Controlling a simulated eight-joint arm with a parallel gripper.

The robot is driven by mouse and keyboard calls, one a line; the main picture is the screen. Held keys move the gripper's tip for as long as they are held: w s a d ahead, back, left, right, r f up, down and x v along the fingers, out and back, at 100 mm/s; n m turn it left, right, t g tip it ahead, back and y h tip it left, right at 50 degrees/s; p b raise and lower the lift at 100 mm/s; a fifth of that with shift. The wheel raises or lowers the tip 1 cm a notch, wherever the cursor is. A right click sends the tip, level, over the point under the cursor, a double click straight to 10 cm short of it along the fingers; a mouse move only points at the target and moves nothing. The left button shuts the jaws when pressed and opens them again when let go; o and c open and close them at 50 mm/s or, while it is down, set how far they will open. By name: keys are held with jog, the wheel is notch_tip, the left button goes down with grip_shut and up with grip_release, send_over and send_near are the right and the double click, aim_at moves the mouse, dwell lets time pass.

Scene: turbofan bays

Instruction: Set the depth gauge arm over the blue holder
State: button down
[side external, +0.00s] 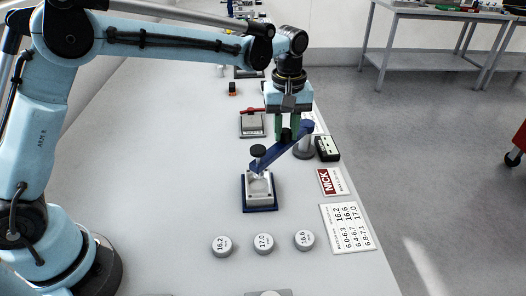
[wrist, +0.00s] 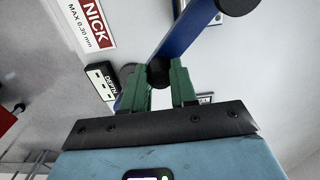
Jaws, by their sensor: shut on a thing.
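The depth gauge arm (side external: 283,150) is a blue bar running from a grey round post (side external: 303,149) at its right end to a black-topped plunger (side external: 258,151) at its left end. The plunger end appears over the far part of the blue holder (side external: 246,206), which carries a light grey piece (side external: 259,188). My gripper (side external: 287,136) points down at the bar's middle, its green fingers shut on a black knob. In the wrist view, the fingers (wrist: 158,82) close around this knob (wrist: 158,74), and the blue bar (wrist: 185,32) extends up to a black disc.
Three round discs (side external: 263,243) lie in front of the holder. A black readout box (side external: 327,148), a NICK card (side external: 333,181) and a number chart (side external: 347,227) lie to the right. A red-handled fixture (side external: 252,124) stands behind. The bench left of the holder is clear.

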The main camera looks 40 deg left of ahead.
aim_at(285, 131)
jog(key=shift+d, duration=0.15)
jog(key=c, duration=0.9)
grip_release()
notch_tip(285, 131, up, 12)
jog(key=shift+r, duration=0.1)
jog(key=s+a+m+t, duration=0.45)
jog(key=s+a, duration=0.25)
jog(key=s, duration=0.2)
jog(key=s+a+f+m+t, duration=0.1)
jog(key=s+f, duration=0.1)
jog(key=s, duration=0.1)
jog(key=s+a+f+m, duration=0.1)
jog(key=s+f+m, duration=0.1)
jog(key=s+f, duration=0.1)
jog(key=s+a+f+m+t, duration=0.1)
jog(key=s+a+f, duration=0.1)
jog(key=s+f, duration=0.1)
jog(key=shift+s+f+m+t, duration=0.2)
jog(key=shift+s+m+t, duration=0.15)
jog(key=shift+s, duration=0.1)
